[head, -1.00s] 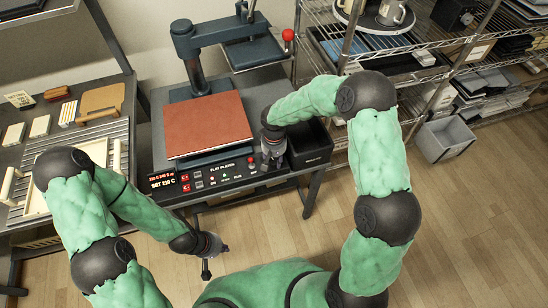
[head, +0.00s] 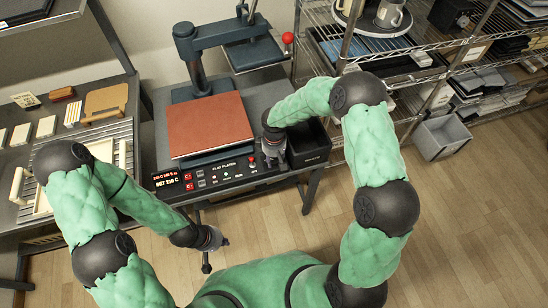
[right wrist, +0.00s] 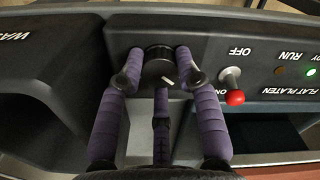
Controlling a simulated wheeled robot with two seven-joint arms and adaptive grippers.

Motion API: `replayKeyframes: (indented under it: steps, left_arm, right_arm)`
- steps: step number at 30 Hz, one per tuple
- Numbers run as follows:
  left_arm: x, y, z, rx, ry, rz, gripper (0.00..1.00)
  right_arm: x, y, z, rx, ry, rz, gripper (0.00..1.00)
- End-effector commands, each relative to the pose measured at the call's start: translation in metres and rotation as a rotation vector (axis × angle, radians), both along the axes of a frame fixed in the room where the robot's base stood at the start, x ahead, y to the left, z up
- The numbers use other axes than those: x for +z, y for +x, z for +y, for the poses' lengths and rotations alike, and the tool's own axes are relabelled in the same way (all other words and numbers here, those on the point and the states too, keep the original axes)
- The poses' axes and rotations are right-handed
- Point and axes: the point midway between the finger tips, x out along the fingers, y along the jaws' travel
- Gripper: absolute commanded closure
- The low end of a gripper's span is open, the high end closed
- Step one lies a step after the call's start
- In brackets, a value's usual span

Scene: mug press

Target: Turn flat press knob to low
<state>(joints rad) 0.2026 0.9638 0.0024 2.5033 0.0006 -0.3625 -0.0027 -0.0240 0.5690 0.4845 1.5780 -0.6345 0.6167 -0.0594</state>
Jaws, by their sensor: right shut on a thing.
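The flat press knob (right wrist: 158,70) is a round black knob with a short white mark, on the front panel in the right wrist view; the mark slants towards the lower right. My right gripper (right wrist: 160,76) is shut on it, one purple padded finger on each side. In the head view my right gripper (head: 273,150) is at the right end of the flat platen panel (head: 222,173) and hides the knob. The knob's low marking cannot be read. My left gripper (head: 215,255) is apart from the press, in front of the table over the floor, its fingers spread and empty.
A red-tipped toggle (right wrist: 234,96) stands close beside the knob, between ON and OFF labels. A black bin (head: 308,145) is right of my right gripper. The reddish-brown platen (head: 208,124) lies behind the panel, with the swung-aside upper press (head: 255,52) above.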

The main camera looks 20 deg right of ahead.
Motion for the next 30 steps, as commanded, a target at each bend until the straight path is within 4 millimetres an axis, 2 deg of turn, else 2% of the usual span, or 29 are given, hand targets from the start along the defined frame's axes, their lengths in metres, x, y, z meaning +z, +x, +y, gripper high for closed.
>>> replayKeyframes:
  steps: [14,15,16,17,26,30]
  left_arm:
    - [0.0005,-0.0001,0.0000,0.000,0.000,0.000,1.00]
    - [0.0005,0.0000,0.0000,0.000,0.000,0.000,1.00]
    - [0.0005,0.0000,0.0000,0.000,0.000,0.000,1.00]
    - [0.0005,0.0000,0.0000,0.000,0.000,0.000,1.00]
    - [0.0006,0.0000,0.0000,0.000,0.000,0.000,1.00]
    - [0.0006,0.0001,0.0000,0.000,0.000,0.000,1.00]
  right_arm:
    - [-0.0004,0.0000,0.0003,0.015,0.000,0.000,0.98]
    - [-0.0004,0.0000,0.0002,0.014,0.000,0.000,0.54]
    - [-0.0004,-0.0001,0.0003,0.014,0.000,0.000,0.46]
    - [-0.0004,-0.0001,0.0003,0.014,0.000,0.000,0.42]
    - [0.0002,0.0000,0.0001,0.013,0.000,0.000,0.42]
    - [0.0078,0.0009,0.0000,0.012,0.000,-0.003,0.42]
